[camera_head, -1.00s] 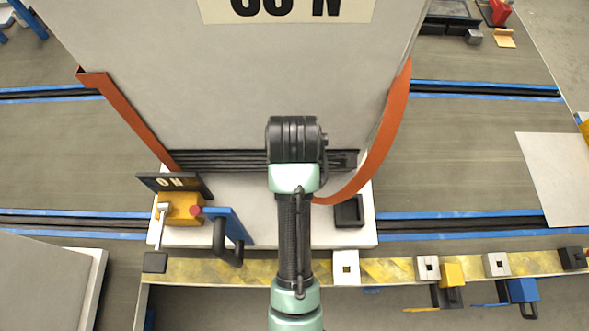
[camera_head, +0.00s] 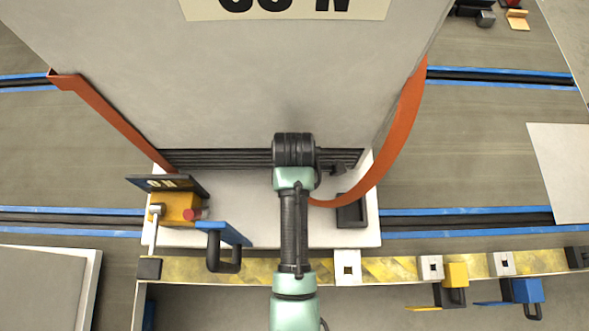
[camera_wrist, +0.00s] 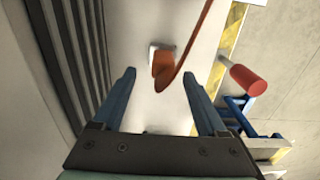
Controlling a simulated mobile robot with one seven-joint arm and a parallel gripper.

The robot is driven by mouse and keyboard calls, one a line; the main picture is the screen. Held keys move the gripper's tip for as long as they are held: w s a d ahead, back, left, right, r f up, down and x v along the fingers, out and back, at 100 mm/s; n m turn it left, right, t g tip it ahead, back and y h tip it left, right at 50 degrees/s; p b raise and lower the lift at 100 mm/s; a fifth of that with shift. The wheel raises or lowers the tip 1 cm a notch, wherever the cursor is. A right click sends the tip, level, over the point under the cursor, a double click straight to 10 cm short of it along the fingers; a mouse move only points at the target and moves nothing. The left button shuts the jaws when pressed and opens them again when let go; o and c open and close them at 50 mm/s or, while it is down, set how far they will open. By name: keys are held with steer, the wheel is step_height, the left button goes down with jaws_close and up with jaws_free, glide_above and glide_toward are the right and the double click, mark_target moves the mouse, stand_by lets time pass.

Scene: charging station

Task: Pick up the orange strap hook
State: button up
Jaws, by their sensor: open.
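The orange strap hook (camera_wrist: 163,68) shows in the wrist view at the lower end of an orange strap (camera_wrist: 197,38). It lies between the lines of my two blue fingers, near the tips. I cannot tell how far beyond the tips it is. My gripper (camera_wrist: 158,75) is open, with nothing held between the fingers. In the head view the right orange strap (camera_head: 398,132) hangs from the big grey box (camera_head: 280,85) and curves down toward my wrist. My arm hides the strap's end and the fingers there.
A yellow switch box with a red knob (camera_head: 193,214), a dark ON sign (camera_head: 166,184) and a blue handle (camera_head: 223,233) stand left of my arm. A black square holder (camera_head: 351,214) is at right. Another orange strap (camera_head: 110,117) hangs at the box's left.

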steer(key=f, duration=0.4)
steer(key=shift+s+f, duration=0.2)
steer(key=shift+s, duration=0.05)
steer(key=shift+d, duration=0.1)
steer(key=shift+c, duration=0.3)
jaws_close()
